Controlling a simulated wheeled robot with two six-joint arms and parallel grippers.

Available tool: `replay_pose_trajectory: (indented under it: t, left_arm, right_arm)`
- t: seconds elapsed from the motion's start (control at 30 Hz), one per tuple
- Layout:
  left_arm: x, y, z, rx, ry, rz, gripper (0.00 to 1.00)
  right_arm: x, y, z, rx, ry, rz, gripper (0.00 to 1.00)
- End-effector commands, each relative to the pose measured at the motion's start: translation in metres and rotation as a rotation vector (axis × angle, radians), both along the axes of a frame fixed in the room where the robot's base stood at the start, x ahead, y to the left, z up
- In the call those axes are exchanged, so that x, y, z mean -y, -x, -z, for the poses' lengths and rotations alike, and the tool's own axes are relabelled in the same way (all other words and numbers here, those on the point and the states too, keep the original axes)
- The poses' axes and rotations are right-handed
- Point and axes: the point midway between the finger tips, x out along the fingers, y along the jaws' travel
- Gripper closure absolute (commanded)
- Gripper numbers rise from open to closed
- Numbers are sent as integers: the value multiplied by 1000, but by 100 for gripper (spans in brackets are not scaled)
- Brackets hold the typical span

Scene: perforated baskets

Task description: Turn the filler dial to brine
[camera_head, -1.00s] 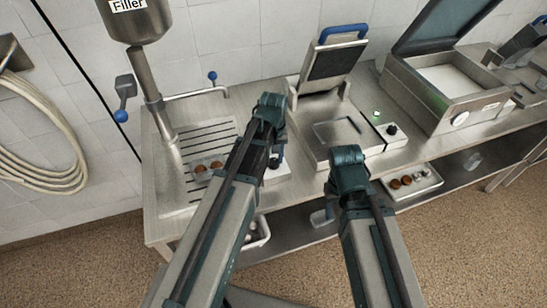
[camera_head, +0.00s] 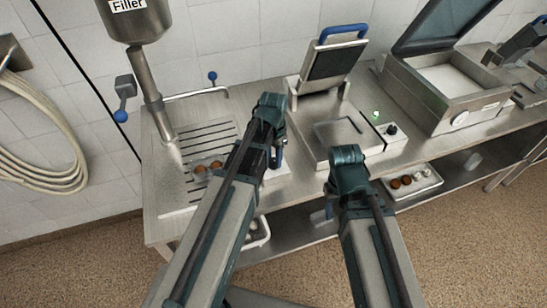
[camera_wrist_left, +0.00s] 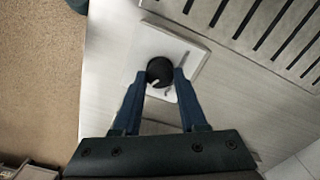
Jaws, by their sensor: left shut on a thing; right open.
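The filler (camera_head: 135,20) is a steel hopper with a spout pipe at the upper left of the head view. Its dial (camera_wrist_left: 159,70) is a round black knob with a white pointer mark on a pale square plate (camera_wrist_left: 188,52) in the left wrist view. The pointer faces toward the lower left there. My left gripper (camera_wrist_left: 160,78) is shut on the dial, one blue finger on each side. In the head view my left gripper (camera_head: 277,158) is partly hidden behind its own wrist. My right gripper (camera_head: 347,160) is open and apart, its fingertips hard to see. No brine marking is readable.
A slotted drain area (camera_head: 205,140) with brown round items lies left of my left arm. A press with a raised lid (camera_head: 335,62) and a small knob box (camera_head: 388,131) stand right. An open steel chamber (camera_head: 445,95) is further right. A lower shelf holds trays.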

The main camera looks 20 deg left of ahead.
Motion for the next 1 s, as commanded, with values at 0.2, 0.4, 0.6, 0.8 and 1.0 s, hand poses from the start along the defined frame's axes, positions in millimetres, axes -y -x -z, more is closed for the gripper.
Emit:
replay_pose_trajectory:
  t: [0.2,0.4,0.6,0.8,1.0]
  left_arm:
    - [0,0,0,0,0,147,100]
    - [0,0,0,0,0,237,100]
    - [0,0,0,0,0,284,100]
    - [0,0,0,0,0,300,100]
    - [0,0,0,0,0,301,100]
  right_arm:
    - [0,0,0,0,0,0,50]
    - [0,0,0,0,0,0,50]
    - [0,0,0,0,0,0,50]
    - [0,0,0,0,0,0,50]
    - [0,0,0,0,0,0,50]
